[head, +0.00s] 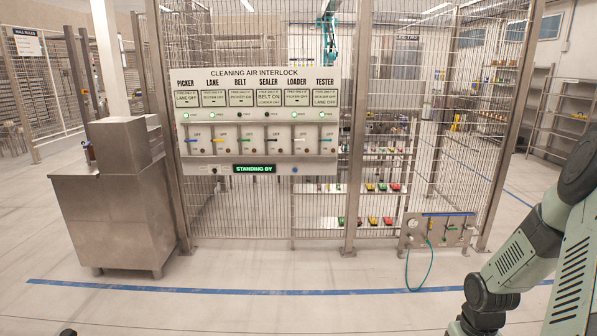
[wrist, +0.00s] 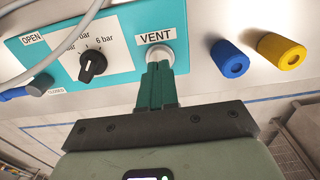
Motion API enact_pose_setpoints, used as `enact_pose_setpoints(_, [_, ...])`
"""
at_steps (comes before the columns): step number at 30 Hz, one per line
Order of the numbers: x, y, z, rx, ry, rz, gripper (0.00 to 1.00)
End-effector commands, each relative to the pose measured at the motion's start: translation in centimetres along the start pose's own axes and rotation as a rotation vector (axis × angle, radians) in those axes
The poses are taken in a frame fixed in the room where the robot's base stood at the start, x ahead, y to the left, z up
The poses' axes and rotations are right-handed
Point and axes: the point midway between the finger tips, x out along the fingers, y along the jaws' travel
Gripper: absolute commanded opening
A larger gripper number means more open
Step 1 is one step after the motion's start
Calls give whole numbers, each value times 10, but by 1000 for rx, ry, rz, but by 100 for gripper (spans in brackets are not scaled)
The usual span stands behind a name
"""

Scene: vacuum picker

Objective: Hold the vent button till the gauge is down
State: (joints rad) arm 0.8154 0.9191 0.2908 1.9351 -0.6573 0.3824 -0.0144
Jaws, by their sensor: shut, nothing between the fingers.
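The vent button (wrist: 160,54) is a round white button under the VENT label on a teal panel (wrist: 120,20) in the wrist view. My gripper (wrist: 158,68) is shut with nothing between its green fingers. Its fingertips are at the button's lower edge and cover part of it. I cannot tell whether they press it or how far it is pushed in. In the head view, a small round dial (head: 412,224) sits on a low grey unit, too small to read. No gauge face shows in the wrist view. My gripper is outside the head view.
A black knob (wrist: 92,65) with bar marks is left of the button. A blue fitting (wrist: 229,58) and a yellow fitting (wrist: 281,51) stick out to the right. A pale hose (wrist: 62,45) crosses the panel's left. An interlock board (head: 255,125) hangs on the mesh fence.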

Motion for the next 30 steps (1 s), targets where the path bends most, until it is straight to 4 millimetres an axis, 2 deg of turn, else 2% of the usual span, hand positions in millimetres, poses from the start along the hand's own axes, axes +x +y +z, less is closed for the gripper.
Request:
enact_pose_setpoints(13, [1, 0, 0, 0, 0, 0, 0])
enact_pose_setpoints(30, [13, 0, 0, 1, -1, 0, 0])
